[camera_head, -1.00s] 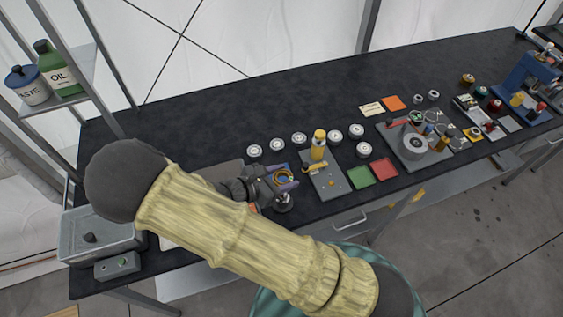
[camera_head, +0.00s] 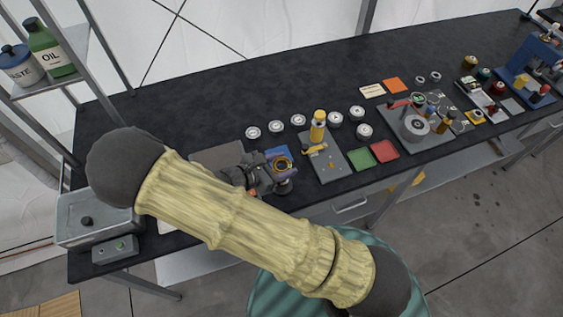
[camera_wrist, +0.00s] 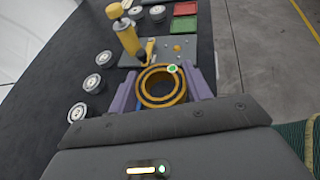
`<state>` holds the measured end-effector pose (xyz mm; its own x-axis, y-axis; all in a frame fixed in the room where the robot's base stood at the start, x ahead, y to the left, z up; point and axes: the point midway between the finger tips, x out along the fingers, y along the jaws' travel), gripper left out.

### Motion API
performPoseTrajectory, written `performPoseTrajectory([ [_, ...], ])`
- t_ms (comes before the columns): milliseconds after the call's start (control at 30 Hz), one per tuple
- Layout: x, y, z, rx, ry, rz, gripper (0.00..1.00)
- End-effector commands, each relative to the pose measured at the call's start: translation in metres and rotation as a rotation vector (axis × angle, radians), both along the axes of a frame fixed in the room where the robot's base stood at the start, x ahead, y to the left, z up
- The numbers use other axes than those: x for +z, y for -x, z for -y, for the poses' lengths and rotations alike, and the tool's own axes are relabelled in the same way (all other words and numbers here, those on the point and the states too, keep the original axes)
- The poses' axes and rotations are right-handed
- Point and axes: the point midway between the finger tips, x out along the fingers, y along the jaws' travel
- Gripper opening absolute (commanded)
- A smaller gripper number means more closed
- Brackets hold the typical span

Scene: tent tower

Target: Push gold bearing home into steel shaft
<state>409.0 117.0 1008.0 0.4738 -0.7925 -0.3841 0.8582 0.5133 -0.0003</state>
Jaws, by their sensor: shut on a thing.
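The gold bearing (camera_wrist: 144,92) is a ring with a dark inner band, held between the purple fingers of my gripper (camera_wrist: 162,90) in the wrist view. A green-and-white spot shows on its far rim. In the head view the gold bearing (camera_head: 283,158) sits at the tip of my gripper (camera_head: 281,166), near the bench's front edge. A grey round metal part (camera_head: 284,187) shows just below the gripper; I cannot tell whether it belongs to the steel shaft. No steel shaft is clearly visible, and the bearing's underside is hidden.
A grey plate (camera_head: 332,168) with a yellow press-like post (camera_head: 318,130) stands close to the right. Several pale round parts (camera_head: 298,120) lie behind. Green (camera_head: 361,159) and red (camera_head: 385,149) trays lie farther right. The back of the black bench (camera_head: 200,105) is clear.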

Motion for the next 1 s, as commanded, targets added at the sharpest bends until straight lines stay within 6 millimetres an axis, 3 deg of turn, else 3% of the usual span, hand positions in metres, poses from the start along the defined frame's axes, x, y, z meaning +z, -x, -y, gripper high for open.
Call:
performPoseTrajectory([
  [300, -0.023, 0.0, -0.001, 0.002, 0.0, 0.001, 0.24],
  [1000, -0.024, 0.0, 0.0, 0.001, 0.001, 0.0, 0.24],
])
